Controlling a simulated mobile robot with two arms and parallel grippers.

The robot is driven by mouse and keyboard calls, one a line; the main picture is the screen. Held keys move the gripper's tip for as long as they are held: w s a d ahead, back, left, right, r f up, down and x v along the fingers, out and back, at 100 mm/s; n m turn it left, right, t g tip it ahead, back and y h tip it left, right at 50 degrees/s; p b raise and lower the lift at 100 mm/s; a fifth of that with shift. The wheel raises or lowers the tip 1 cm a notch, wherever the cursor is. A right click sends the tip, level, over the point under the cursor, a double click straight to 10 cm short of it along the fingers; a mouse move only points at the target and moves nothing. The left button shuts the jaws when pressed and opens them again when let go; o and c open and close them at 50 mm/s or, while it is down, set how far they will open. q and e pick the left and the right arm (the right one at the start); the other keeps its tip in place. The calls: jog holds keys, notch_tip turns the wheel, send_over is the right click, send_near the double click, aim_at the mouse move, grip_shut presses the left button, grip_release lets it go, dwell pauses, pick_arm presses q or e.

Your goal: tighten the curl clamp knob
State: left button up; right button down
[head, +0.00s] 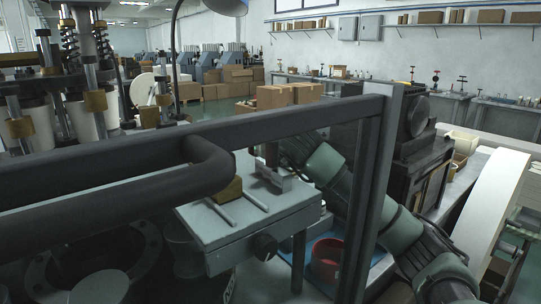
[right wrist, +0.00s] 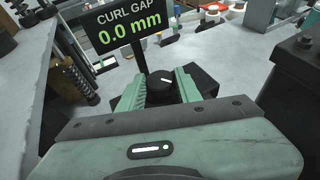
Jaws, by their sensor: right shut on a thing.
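In the right wrist view, the curl clamp knob (right wrist: 160,84) is a round black knob with a white mark on its top. My right gripper (right wrist: 163,88) has its green jaws on either side of the knob and is shut on it. I cannot make out the held knob there. My left gripper is not in view.
A thick dark frame rail (head: 280,127) and its post (head: 372,190) cross the head view in front of my right arm. A red bowl (head: 326,258) sits below the bench. Cardboard boxes (head: 290,94) stand behind. A coil spring (right wrist: 89,69) stands left in the wrist view.

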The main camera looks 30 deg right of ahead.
dwell(0.3)
jog(key=c, duration=1)
grip_release()
jog(key=shift+o, duration=0.2)
notch_tip(320, 180, up, 20)
jog(key=shift+f, duration=0.1)
